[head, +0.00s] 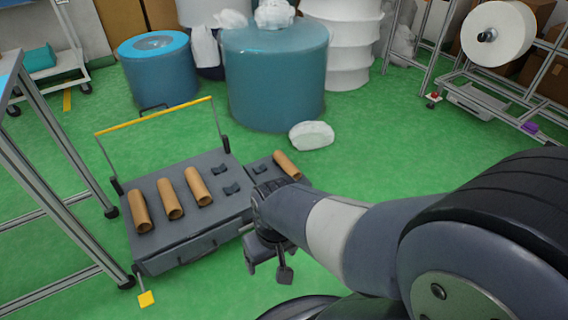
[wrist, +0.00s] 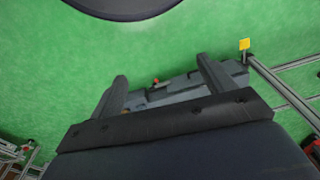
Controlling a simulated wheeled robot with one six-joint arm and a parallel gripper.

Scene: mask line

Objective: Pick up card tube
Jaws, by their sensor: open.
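Three brown card tubes, a left one (head: 139,211), a middle one (head: 169,199) and a right one (head: 198,187), lie on a low dark grey cart (head: 180,236). Another card tube (head: 287,165) lies at the cart's far right end, just beyond my arm. My gripper (head: 268,272) is open and empty, pointing down beside the cart's right front side, apart from the tubes. In the wrist view my open gripper (wrist: 162,70) has both fingers spread, with part of the cart (wrist: 175,92) behind them. No tube is clearly visible between the fingers there.
Empty dark holders (head: 232,188) sit on the cart, and a yellow-topped handle (head: 155,115) rises at its back. A metal frame (head: 60,140) stands close on the left. Blue rolls (head: 275,80) and a white bundle (head: 311,135) are behind. Green floor is open to the right.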

